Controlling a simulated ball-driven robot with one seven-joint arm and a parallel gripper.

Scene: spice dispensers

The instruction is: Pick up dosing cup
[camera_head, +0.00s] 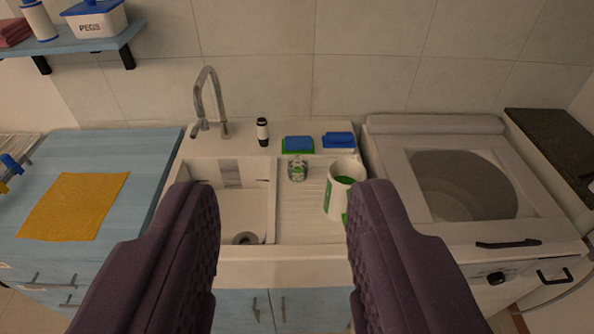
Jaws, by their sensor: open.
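My gripper (281,192) is open and empty, its two dark textured fingers wide apart in the foreground. Between and beyond the fingertips, a small clear cup-like vessel (297,169) with a greenish tint stands on the sink's drainboard; it may be the dosing cup, but it is too small to tell for sure. To its right stands a larger white container (342,180) with green markings and a green inside or top. The right finger hides part of its lower right side. The gripper touches neither.
The sink basin (230,200) and tap (209,100) are left of the drainboard (300,215). A dark-and-white bottle (262,132) and two blue-topped sponges (298,143) stand behind. A top-loading washer (400,200) is right; an orange cloth (75,205) lies left.

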